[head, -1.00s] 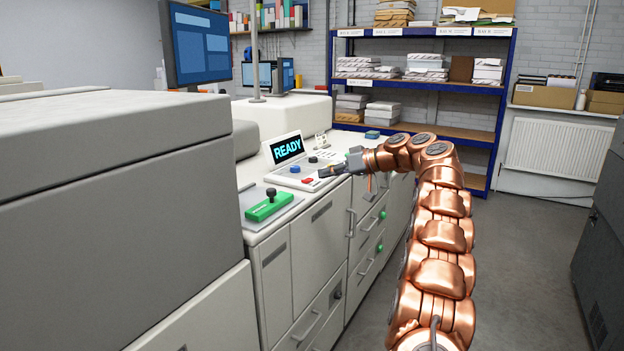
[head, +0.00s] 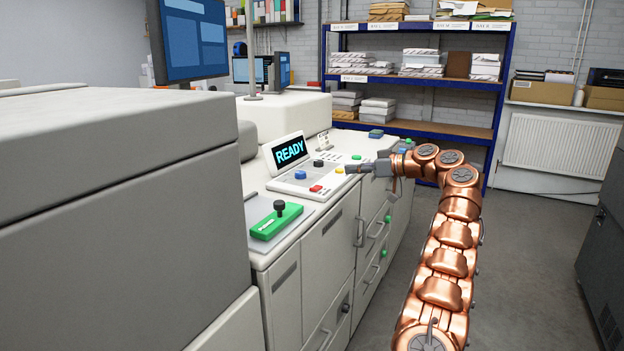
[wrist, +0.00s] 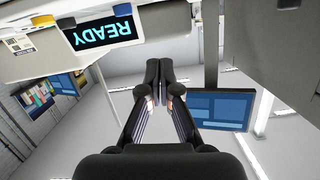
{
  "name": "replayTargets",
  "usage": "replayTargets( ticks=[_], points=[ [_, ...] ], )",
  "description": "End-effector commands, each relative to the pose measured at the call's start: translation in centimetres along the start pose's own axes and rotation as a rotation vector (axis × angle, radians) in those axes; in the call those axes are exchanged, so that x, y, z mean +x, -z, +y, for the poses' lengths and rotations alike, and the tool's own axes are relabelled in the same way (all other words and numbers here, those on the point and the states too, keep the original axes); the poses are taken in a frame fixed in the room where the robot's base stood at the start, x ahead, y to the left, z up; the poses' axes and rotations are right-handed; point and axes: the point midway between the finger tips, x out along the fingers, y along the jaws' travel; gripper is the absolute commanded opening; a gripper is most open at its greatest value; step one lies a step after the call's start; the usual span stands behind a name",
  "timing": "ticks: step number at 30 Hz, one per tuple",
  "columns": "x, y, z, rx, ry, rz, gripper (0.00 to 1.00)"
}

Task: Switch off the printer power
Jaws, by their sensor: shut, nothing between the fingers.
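The printer (head: 322,236) is a pale machine with a control panel along its top. Its small display (head: 290,151) is lit and reads READY; it also shows, inverted, in the wrist view (wrist: 104,33). On the panel are a blue button (head: 300,175), a black knob (head: 318,163), a red button (head: 315,188) and a yellow button (head: 339,170). My gripper (head: 350,168) is shut and empty, its tips just right of the yellow button; I cannot tell whether they touch. Its fingers meet in the wrist view (wrist: 167,76). No power label is legible.
A green block with a black knob (head: 278,218) sits nearer on the printer top. A monitor (head: 190,40) stands at left above a big grey housing (head: 110,200). Blue shelving (head: 420,85) holds paper stacks behind. Open floor (head: 530,250) lies to the right.

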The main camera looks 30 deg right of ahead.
Motion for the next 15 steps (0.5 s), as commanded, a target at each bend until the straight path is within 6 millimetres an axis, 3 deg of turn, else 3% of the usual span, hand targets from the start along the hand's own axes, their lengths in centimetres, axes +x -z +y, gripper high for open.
replayTargets(
  ticks=[15],
  points=[
    [0.28,-0.02,0.08,-0.002,-0.002,0.001,0.0]
  ],
)
